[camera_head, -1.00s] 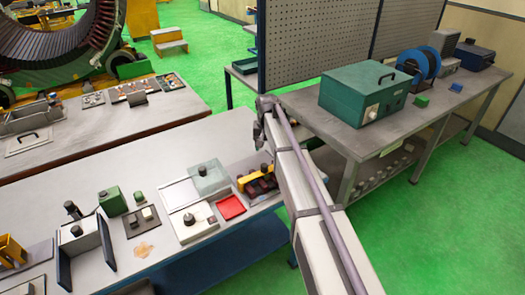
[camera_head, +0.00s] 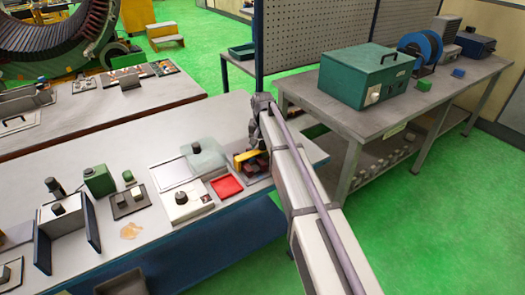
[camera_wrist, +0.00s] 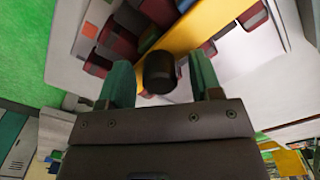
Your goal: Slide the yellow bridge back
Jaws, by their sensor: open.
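The yellow bridge (camera_head: 240,160) stands on the near workbench, over a tray of dark red and brown blocks. My gripper partly hides it in the head view. In the wrist view the yellow bridge (camera_wrist: 203,28) runs as a diagonal bar with a dark round knob (camera_wrist: 160,72) on it. My gripper (camera_wrist: 162,80) is open, with one green finger on each side of the knob. I cannot tell whether the fingers touch it. In the head view my gripper (camera_head: 253,141) is pointed down at the bridge.
A red tray (camera_head: 227,186), a white box with a black knob (camera_head: 186,205) and a pale glass-like plate (camera_head: 204,157) lie to the left of the bridge. A second bench with a green case (camera_head: 365,75) stands to the right, beside a pegboard (camera_head: 308,35).

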